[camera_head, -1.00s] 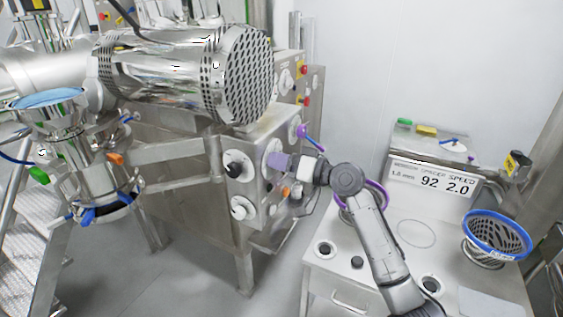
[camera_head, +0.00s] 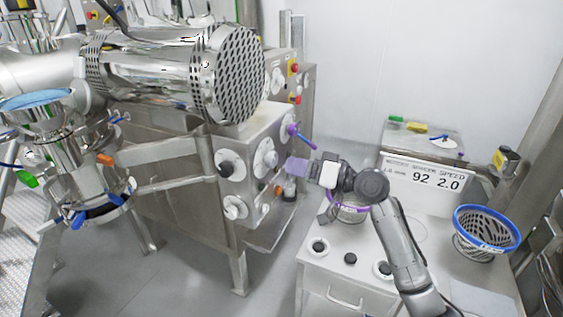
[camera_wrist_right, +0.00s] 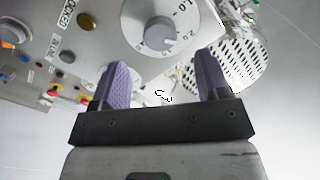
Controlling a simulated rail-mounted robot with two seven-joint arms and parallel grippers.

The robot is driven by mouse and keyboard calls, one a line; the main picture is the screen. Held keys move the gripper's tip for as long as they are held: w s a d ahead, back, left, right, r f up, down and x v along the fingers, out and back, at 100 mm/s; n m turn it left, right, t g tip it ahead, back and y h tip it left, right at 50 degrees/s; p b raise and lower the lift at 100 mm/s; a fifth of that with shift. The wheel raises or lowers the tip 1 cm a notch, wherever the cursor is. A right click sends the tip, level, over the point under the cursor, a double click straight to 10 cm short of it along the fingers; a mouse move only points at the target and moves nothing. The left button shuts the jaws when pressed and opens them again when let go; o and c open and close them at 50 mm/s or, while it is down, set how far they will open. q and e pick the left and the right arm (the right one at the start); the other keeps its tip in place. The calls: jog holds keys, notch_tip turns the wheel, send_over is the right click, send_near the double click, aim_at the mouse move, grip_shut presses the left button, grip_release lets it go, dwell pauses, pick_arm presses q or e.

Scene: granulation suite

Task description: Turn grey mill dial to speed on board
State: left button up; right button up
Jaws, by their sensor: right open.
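The grey mill dial (camera_head: 265,158) is on the side panel of the steel machine. In the right wrist view the pale grey dial (camera_wrist_right: 158,33) sits on a plate with printed numbers, including 1.0 and 2.0, just beyond my fingertips. I cannot tell its exact setting. My right gripper (camera_head: 297,167) has purple fingers and stands to the right of the dial, apart from it. In the right wrist view the gripper (camera_wrist_right: 163,80) is open, with nothing between its fingers. The board (camera_head: 427,176) reads 2.0 under speed and 92 under spacer. My left gripper is not in view.
A blue-rimmed basket (camera_head: 486,232) stands on the bench at right. Open floor lies below the panel.

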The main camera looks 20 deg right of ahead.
jog(key=v, duration=0.7)
dwell(0.5)
